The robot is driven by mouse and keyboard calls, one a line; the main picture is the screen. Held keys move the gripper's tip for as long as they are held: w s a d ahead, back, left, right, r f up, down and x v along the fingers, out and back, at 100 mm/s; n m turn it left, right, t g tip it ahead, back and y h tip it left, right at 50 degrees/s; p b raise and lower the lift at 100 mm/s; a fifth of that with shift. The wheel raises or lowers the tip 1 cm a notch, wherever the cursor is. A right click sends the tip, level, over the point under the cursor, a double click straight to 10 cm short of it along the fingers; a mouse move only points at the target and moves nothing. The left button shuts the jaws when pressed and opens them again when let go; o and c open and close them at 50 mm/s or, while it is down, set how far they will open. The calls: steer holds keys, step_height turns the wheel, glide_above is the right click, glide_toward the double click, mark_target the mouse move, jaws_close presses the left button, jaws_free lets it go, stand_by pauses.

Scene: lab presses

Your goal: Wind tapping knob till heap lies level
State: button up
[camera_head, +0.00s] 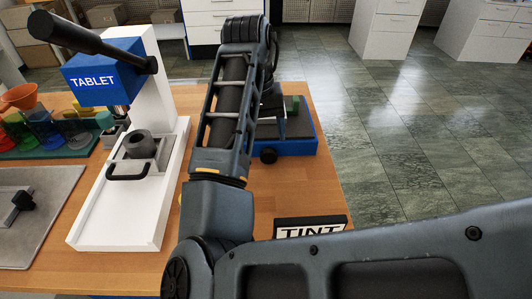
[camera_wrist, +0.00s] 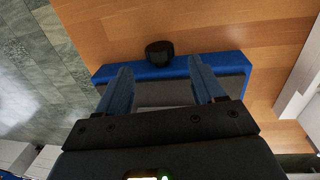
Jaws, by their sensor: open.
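A black round knob (camera_head: 268,155) sits on the front side of a low blue-based device (camera_head: 300,146), right of the white press. In the wrist view the knob (camera_wrist: 160,53) shows on the near edge of the blue base (camera_wrist: 257,84). My gripper (camera_wrist: 160,66) is open and empty, its two blue-grey fingers spread to either side of the knob in the picture. The knob appears a little beyond the fingertips, with no contact visible. My arm hides most of the device and the gripper in the head view. No heap can be made out.
A white press with a blue TABLET head (camera_head: 93,76) and long black lever stands left. A grey die (camera_head: 138,145) sits on it. Coloured cups (camera_head: 45,130) and a grey tray (camera_head: 60,190) lie farther left. A TINT sign (camera_head: 311,226) is at the table's near right.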

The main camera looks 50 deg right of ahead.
mark_target(268, 151)
steer(key=shift+s+d+f+b, duration=0.15)
steer(key=shift+f+b, duration=1.35)
steer(key=shift+s+d+f+b, duration=0.1)
steer(key=shift+s+f+b, duration=0.05)
steer(key=shift+f+b, duration=1.35)
steer(key=c, duration=1)
steer(key=shift+r, duration=0.1)
steer(key=shift+p, duration=0.45)
